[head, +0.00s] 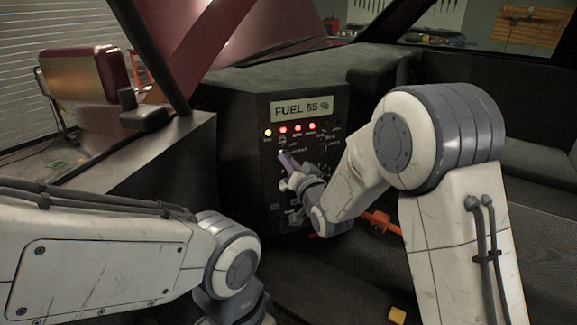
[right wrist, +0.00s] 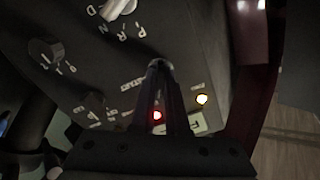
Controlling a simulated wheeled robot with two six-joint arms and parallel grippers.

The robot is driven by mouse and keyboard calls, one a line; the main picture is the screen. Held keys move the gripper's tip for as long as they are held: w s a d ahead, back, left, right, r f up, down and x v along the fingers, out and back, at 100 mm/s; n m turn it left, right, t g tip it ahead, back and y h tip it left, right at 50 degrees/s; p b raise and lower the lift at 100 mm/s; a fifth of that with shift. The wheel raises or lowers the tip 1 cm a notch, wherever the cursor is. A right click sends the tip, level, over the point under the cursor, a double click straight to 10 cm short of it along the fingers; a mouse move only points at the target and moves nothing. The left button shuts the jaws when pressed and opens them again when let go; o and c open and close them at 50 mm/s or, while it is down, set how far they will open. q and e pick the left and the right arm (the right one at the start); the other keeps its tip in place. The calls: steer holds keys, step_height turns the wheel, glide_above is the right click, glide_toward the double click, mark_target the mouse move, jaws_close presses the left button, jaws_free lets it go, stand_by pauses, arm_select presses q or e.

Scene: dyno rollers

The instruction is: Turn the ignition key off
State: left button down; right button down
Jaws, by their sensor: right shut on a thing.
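The dark control panel (head: 262,185) has a lit display (head: 302,108) reading FUEL 85 %. One yellow lamp (head: 268,132) and several red lamps below the display are lit. My right gripper (head: 287,160) is at the upper left of the panel, just under the lamps. In the right wrist view my right gripper (right wrist: 160,75) has its fingers together at the panel, shut on the ignition key, which the fingers mostly hide. I cannot read the key's angle. My left arm comes in at lower left, and its gripper is out of view.
A pale selector lever (right wrist: 118,10) marked with gear letters and dark knobs (right wrist: 45,50) sit on the panel near the right gripper. An orange-red part (head: 380,220) lies behind my right arm. A yellow block (head: 397,315) is at the bottom. Dark seats fill the right.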

steer(key=n+b, duration=0.2)
steer(key=n, duration=0.1)
steer(key=shift+f, duration=0.1)
steer(key=shift+n+b, duration=0.65)
steer(key=shift+n, duration=0.75)
steer(key=c, duration=0.9)
jaws_free()
steer(key=shift+s, duration=0.1)
steer(key=v, duration=1)
steer(key=shift+s+d, duration=0.1)
steer(key=shift+s, duration=0.1)
